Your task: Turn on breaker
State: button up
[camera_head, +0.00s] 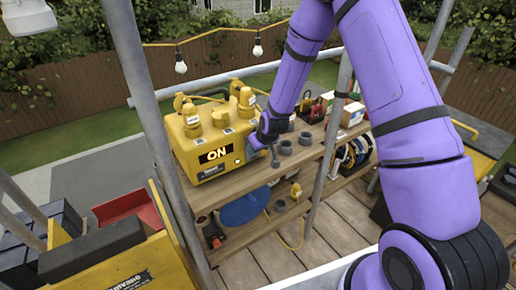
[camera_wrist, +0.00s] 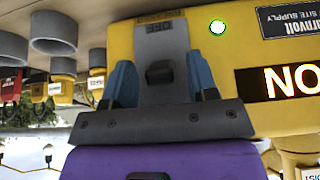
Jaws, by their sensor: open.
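The yellow breaker box (camera_head: 197,147) stands on the wooden shelf, with a lit ON display (camera_head: 214,155) on its front. In the upside-down wrist view the ON display (camera_wrist: 292,80) glows, and a green lamp (camera_wrist: 217,27) is lit. The dark breaker switch (camera_wrist: 161,73) sits on a grey plate marked OFF at one end. My gripper (camera_wrist: 160,62) is open, its two blue fingers on either side of the switch. I cannot tell whether they touch it. In the head view my gripper (camera_head: 262,143) is at the right end of the box front, hiding the switch.
Grey cups (camera_head: 285,146) stand on the wooden shelf (camera_head: 312,150) just right of my gripper. A metal scaffold pole (camera_head: 150,110) rises left of the box, and another (camera_head: 332,120) stands to the right. A string of bulbs (camera_head: 180,67) hangs behind.

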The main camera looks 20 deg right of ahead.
jog(key=v, duration=1)
jog(key=shift+r, duration=0.2)
jog(key=shift+s, duration=0.1)
